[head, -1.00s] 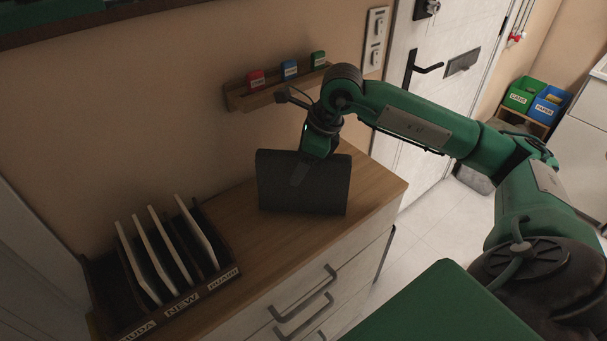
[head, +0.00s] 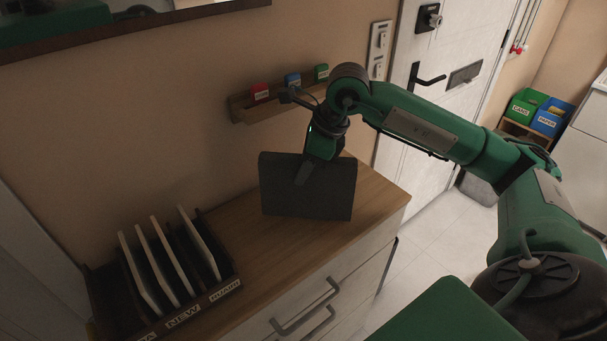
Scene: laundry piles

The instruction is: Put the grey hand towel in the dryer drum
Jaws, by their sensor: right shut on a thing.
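I cannot tell whether the towel's lower edge touches the dresser top. My left gripper is not in view. No dryer drum can be made out in this view.
The dresser (head: 372,205) has a wooden top and drawers with bar handles. A dark rack (head: 226,287) with upright pale panels stands at its left. A small wall shelf (head: 262,113) holds coloured tags behind my gripper. A white door (head: 440,110) and clear floor (head: 440,232) lie right.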

